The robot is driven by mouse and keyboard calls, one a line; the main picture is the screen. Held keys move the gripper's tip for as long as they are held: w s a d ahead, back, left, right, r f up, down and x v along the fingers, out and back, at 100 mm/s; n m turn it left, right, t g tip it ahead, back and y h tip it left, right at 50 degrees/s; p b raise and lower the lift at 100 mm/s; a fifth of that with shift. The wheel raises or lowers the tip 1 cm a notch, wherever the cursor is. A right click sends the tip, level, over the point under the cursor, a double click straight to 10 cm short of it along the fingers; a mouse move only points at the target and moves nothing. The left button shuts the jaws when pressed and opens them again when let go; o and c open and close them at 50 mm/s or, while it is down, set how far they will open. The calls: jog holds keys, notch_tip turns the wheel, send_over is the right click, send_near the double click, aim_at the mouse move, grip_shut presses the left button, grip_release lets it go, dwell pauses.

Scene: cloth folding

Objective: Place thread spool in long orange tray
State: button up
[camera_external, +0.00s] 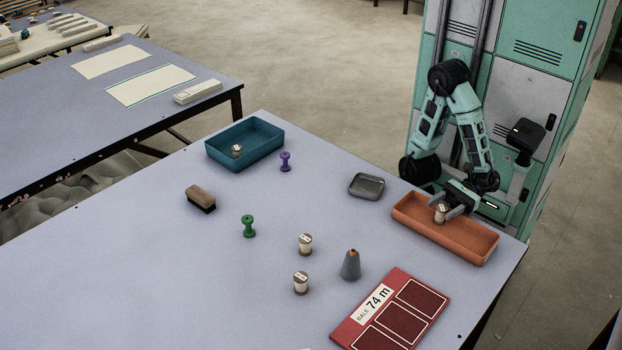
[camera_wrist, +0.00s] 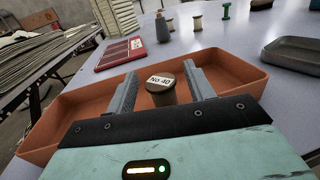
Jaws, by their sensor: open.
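The long orange tray (camera_external: 470,243) lies near the table's right edge, in front of my base. A cream thread spool with brown ends (camera_external: 440,213) stands upright in its left part. The wrist view shows this spool (camera_wrist: 162,92) with a white "No 40" label on top. My gripper (camera_external: 447,208) is low over the tray, its fingers open on either side of the spool. In the wrist view my gripper (camera_wrist: 165,88) has visible gaps between each finger and the spool. The spool's base is partly hidden by the gripper and tray wall.
Two similar spools (camera_external: 305,244) (camera_external: 300,283) stand mid-table, another (camera_external: 237,151) in a teal tray (camera_external: 262,131). A grey cone (camera_external: 351,266), green (camera_external: 248,226) and purple (camera_external: 285,161) bobbins, brush (camera_external: 201,198), small grey tray (camera_external: 366,186) and red board (camera_external: 420,298) lie around.

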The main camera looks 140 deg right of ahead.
jog(key=s, duration=0.2)
jog(key=s+a+p, duration=0.1)
jog(key=s, duration=0.4)
jog(key=shift+s+a+p, duration=0.2)
jog(key=shift+a+p, duration=0.05)
jog(key=shift+p, duration=0.05)
jog(key=s+d+r+m+g+h+p, duration=0.3)
jog(key=d+r+m+g+p, duration=0.75)
jog(key=p, duration=1.15)
jog(key=w+a+r+m+g+y+p, duration=0.1)
jog(key=a+r+m+g+y+p, duration=0.2)
jog(key=r+m+p, duration=0.4)
jog(key=w+a+r+m+g+y+p, duration=0.1)
jog(key=a+r+m+g+y+p, duration=0.1)
jog(key=r+m+g+y+p, duration=0.2)
notch_tip(320, 180, up, 3)
jog(key=m+p, duration=0.4)
jog(key=p, duration=0.2)
jog(key=shift+w+a+m+p, duration=0.25)
jog(key=shift+a+m+p, duration=0.1)
jog(key=shift+a, duration=0.05)
